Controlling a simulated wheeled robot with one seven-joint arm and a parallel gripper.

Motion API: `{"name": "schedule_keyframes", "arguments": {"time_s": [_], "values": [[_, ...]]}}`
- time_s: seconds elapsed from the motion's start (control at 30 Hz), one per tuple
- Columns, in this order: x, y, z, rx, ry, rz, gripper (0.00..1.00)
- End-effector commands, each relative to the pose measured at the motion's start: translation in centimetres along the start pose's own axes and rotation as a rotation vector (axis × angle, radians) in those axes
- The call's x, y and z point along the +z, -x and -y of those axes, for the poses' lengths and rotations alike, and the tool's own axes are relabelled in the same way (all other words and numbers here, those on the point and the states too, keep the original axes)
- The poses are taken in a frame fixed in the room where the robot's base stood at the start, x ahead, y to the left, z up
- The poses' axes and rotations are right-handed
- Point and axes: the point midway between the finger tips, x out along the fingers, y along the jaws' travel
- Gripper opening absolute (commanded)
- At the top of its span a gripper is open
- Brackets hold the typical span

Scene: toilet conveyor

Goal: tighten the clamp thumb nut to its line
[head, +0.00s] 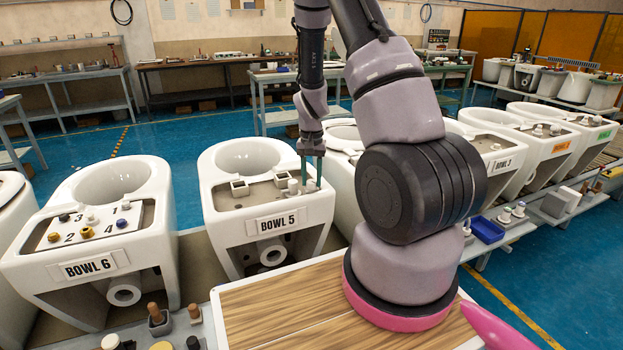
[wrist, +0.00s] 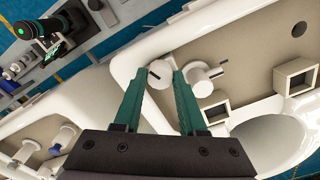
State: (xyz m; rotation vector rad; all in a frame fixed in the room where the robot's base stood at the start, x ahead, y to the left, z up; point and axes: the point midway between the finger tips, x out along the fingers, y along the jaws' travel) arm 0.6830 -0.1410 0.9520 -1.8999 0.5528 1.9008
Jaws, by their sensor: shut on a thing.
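The thumb nut (wrist: 158,70) is a white round knob with a short dark line on its top. In the wrist view it sits between the tips of my gripper (wrist: 160,85), whose green fingers are shut on it. In the head view my gripper (head: 311,172) points down at the right side of the deck of the white bowl marked BOWL 5 (head: 277,223). A second white cylinder with a small side bar (wrist: 201,82) stands just right of the fingers in the wrist view. I cannot make out a separate target line.
Two square white sockets, one (head: 239,188) left of the other (head: 281,178), stand on the same deck. BOWL 6 (head: 90,268) is to the left, and more bowls run to the right. A wooden top (head: 280,310) lies in front. A blue bin (head: 487,230) is at the right.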

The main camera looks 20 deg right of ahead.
Motion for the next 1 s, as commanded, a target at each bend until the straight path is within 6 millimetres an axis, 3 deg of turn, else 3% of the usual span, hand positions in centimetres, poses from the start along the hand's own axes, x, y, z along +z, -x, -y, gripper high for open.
{"name": "schedule_keyframes", "arguments": {"time_s": [0.5,1.0], "values": [[-0.11,0.07,0.01,-0.001,-0.35,-0.003,0.0],[-0.1,0.07,0.03,-0.002,-0.422,-0.002,0.0]]}}
